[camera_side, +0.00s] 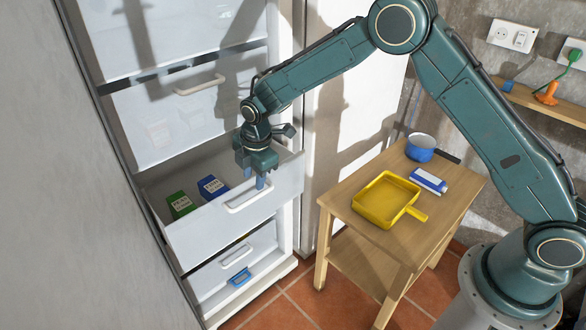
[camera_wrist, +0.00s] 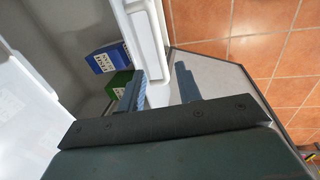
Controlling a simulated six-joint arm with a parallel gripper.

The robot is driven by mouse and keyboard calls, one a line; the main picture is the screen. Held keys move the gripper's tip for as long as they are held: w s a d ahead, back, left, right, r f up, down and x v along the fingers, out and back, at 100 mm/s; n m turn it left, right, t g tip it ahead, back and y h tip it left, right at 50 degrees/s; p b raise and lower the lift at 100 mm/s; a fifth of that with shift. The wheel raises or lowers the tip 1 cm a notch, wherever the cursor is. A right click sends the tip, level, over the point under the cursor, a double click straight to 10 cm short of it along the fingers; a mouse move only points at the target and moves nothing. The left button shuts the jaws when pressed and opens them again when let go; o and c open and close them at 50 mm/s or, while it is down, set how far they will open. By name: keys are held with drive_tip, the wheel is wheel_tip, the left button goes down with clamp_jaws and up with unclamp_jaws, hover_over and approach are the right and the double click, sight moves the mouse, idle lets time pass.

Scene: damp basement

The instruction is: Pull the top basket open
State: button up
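A white freezer unit holds stacked baskets. The closed upper front with a white handle (camera_side: 200,85) is flush with the unit. Below it, a basket (camera_side: 195,232) stands pulled out, with a green box (camera_side: 180,204) and a blue box (camera_side: 212,187) inside. My gripper (camera_side: 255,176) is at this open basket's front, by its white handle (camera_side: 249,202). In the wrist view my gripper (camera_wrist: 163,86) has its fingers apart, one on the basket's inner side and one outside. Part of the handle (camera_wrist: 150,40) shows ahead of them. Contact with it cannot be told.
A lower basket with a blue piece (camera_side: 240,277) on it sits below. To the right, a wooden table (camera_side: 345,205) bears a yellow pan (camera_side: 384,199), a blue pot (camera_side: 420,148) and a blue-white box (camera_side: 428,181). Tiled floor (camera_side: 275,314) lies between freezer and table.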

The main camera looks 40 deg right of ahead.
sight(253, 197)
drive_tip(key=shift+w+f, duration=0.25)
drive_tip(key=shift+f, duration=0.95)
drive_tip(key=shift+w+f, duration=0.2)
drive_tip(key=shift+f, duration=1)
drive_tip(key=shift+w+f, duration=0.25)
drive_tip(key=shift+f, duration=0.95)
clamp_jaws()
